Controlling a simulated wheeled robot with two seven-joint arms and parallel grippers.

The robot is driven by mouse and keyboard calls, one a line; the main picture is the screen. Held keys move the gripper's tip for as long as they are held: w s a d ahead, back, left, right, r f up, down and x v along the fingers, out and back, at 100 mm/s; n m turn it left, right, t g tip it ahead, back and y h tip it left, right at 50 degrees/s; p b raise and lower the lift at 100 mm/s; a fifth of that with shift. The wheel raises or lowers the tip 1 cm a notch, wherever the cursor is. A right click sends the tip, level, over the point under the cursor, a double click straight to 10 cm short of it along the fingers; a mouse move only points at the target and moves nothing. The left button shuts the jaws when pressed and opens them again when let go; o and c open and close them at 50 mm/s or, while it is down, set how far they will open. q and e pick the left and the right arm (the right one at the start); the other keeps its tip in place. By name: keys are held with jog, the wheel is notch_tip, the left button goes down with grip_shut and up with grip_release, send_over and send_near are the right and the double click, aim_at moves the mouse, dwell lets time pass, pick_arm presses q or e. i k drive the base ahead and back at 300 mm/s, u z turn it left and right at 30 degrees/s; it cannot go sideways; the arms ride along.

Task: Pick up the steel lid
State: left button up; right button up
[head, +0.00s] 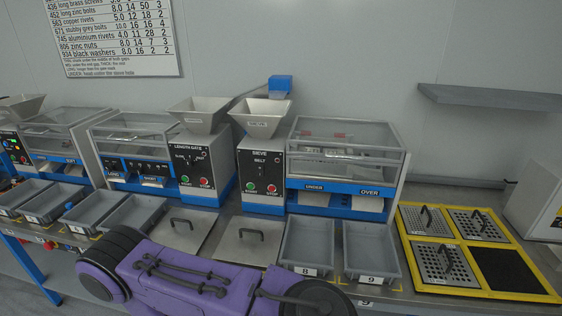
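Two plain steel lids with dark bar handles lie on the bench in front of the machines. One lid (199,237) is below the length gate. The other lid (265,250) is below the sieve; a purple arm of mine hides part of its near edge. I cannot tell which lid the task means. Three perforated steel plates with handles, among them the near left one (464,279), lie in a yellow frame (408,247) at the right. The purple arm crosses the bottom of the view, in front of the bench. Neither gripper shows.
Grey bins, among them bin 8 (307,270) and bin 9 (370,275), line the bench front. The length gate (201,158) and sieve (261,168) stand behind. The yellow frame has one dark square (506,268) without a plate. A grey shelf (490,97) juts from the wall.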

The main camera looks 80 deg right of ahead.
aim_at(248, 241)
jog(key=z, duration=0.05)
jog(key=k, duration=0.1)
jog(key=z, duration=1.3)
